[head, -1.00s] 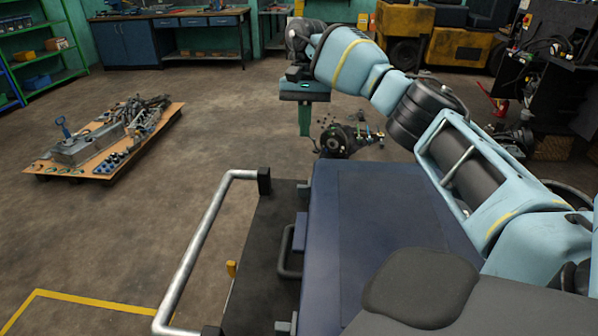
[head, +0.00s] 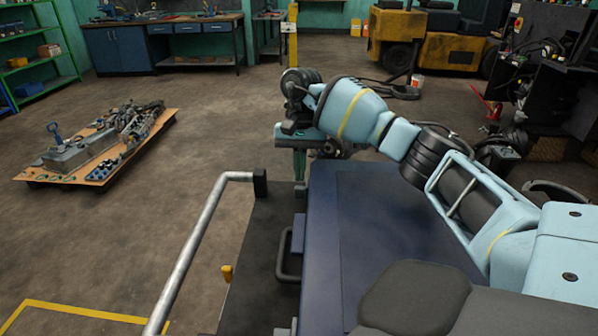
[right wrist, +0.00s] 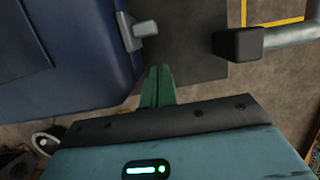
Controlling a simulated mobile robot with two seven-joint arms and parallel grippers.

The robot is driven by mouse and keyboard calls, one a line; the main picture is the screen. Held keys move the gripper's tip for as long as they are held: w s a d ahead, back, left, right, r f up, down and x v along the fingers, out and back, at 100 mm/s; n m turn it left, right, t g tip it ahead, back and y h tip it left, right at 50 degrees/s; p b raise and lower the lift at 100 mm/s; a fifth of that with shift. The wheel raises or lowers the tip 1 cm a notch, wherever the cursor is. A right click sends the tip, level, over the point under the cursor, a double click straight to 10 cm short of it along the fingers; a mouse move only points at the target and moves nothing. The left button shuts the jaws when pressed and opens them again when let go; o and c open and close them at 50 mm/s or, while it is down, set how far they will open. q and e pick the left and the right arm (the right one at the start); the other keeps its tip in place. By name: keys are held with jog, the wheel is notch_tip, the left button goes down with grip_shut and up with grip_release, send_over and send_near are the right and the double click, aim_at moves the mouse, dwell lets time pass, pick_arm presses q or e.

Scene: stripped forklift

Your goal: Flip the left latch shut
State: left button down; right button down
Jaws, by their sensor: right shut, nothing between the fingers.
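A dark blue case (head: 400,215) lies at the lower middle in the head view, with a black handle (head: 284,264) on its left side. In the right wrist view, a grey latch (right wrist: 138,30) sticks out from the edge of the case (right wrist: 75,70); I cannot tell whether it is open or shut. My right gripper (head: 299,170) is at the far left corner of the case. Its green fingers (right wrist: 157,72) are together and empty, just short of the latch in the right wrist view, with a small gap in the picture. My left gripper is not in view.
A grey rail (head: 195,245) with a black end block (head: 260,182) runs along the left; the block also shows close to my fingers in the right wrist view (right wrist: 238,44). A pallet with machine parts (head: 95,160) lies far left. A yellow forklift (head: 440,52) stands at the back.

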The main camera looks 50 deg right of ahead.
aim_at(298, 188)
jog(key=shift+s+a+r, duration=0.1)
jog(key=shift+s+a, duration=0.65)
jog(key=shift+a, duration=0.1)
jog(key=shift+s+a+p, duration=0.2)
jog(key=shift+a+p, duration=0.05)
jog(key=shift+p, duration=0.05)
jog(key=shift+a, duration=0.1)
jog(key=shift+s+a+p, duration=0.45)
jog(key=shift+s+a, duration=0.3)
jog(key=shift+a, duration=0.1)
jog(key=shift+s+a, duration=0.1)
jog(key=shift+a, duration=0.05)
